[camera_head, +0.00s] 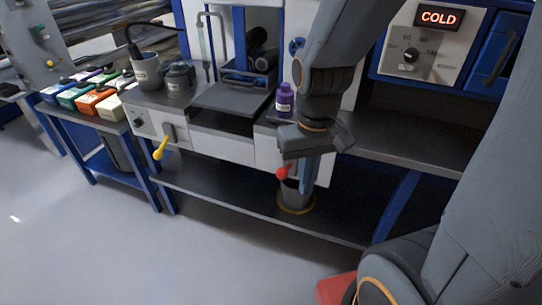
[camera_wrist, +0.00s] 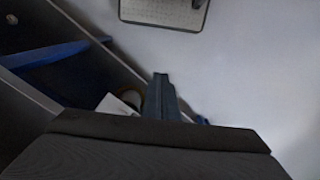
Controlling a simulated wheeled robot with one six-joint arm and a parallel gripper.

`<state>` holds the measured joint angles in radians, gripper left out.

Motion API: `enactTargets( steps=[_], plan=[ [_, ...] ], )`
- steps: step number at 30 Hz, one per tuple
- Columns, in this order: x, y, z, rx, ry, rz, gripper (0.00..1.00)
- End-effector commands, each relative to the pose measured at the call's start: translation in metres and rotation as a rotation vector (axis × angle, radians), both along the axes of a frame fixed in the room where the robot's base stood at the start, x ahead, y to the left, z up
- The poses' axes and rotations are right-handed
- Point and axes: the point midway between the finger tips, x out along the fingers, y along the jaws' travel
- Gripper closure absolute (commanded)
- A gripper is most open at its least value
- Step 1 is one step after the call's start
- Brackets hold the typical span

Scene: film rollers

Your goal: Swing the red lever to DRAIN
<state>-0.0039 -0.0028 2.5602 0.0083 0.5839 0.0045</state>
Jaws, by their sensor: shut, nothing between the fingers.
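The red lever (camera_head: 283,174) shows its round red knob at the front of the white sink cabinet, in the head view. My gripper (camera_head: 304,189) points down just right of the knob, its fingers closed together and empty. From this view I cannot tell whether a finger touches the lever. The lever's arm and pivot are mostly hidden behind my gripper, and no DRAIN label is readable. In the wrist view the shut fingers (camera_wrist: 161,82) show at the centre, and the red knob is not visible.
A bucket (camera_head: 293,199) stands on the lower shelf below my gripper. A yellow lever (camera_head: 161,147) hangs at the left front of the cabinet. A purple bottle (camera_head: 284,101) stands on the counter behind my arm. A lit COLD display (camera_head: 438,17) is upper right. Floor at left is clear.

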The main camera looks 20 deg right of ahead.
Motion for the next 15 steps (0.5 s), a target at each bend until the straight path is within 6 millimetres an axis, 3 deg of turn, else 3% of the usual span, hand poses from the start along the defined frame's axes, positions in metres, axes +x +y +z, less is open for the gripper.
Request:
enactTargets(
  steps=[8,11,15],
  plan=[
    [0.010,0.000,0.005,-0.001,0.009,0.033,1.00],
    [0.032,0.001,0.016,-0.002,0.032,0.114,1.00],
    [0.083,0.003,0.034,0.004,0.089,0.309,1.00]
  ],
)
